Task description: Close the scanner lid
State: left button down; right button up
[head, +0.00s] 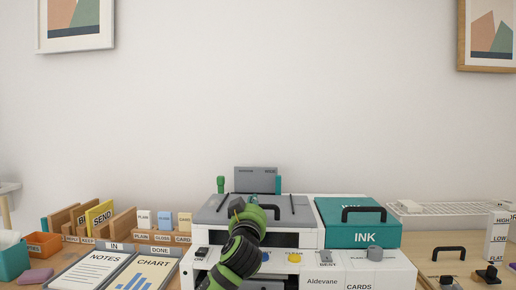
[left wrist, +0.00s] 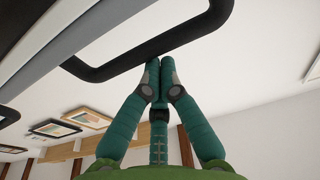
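The scanner (head: 307,239) is a white machine in the middle of the desk, with a grey top (head: 212,214). A grey panel (head: 256,173) with small lettering stands upright behind it. Whether this panel or the top is the lid, and how far it is open, I cannot tell. My left gripper (head: 254,200) is over the grey top, its arm hiding part of the front. In the left wrist view its teal fingers (left wrist: 160,68) are together, with their tips at a black handle bar (left wrist: 150,45). Contact is unclear. My right gripper is not in view.
A teal INK box (head: 361,235) with a black handle stands right of the scanner. A CARDS drawer unit (head: 362,272) is below it. Wooden sorters (head: 122,226) and NOTES and CHART boards (head: 93,270) lie left. A white wire rack (head: 440,208) is at right.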

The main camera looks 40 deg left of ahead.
pick_arm(q)
jog(key=shift+w+a+r+p, duration=0.1)
jog(key=shift+a+r+p, duration=0.05)
jog(key=shift+r+p, duration=0.55)
jog(key=r+p, duration=0.2)
jog(key=shift+w+a+r, duration=0.1)
jog(key=shift+w+r, duration=0.1)
jog(key=shift+r, duration=0.2)
jog(key=b+v, duration=0.1)
jog(key=v, duration=0.9)
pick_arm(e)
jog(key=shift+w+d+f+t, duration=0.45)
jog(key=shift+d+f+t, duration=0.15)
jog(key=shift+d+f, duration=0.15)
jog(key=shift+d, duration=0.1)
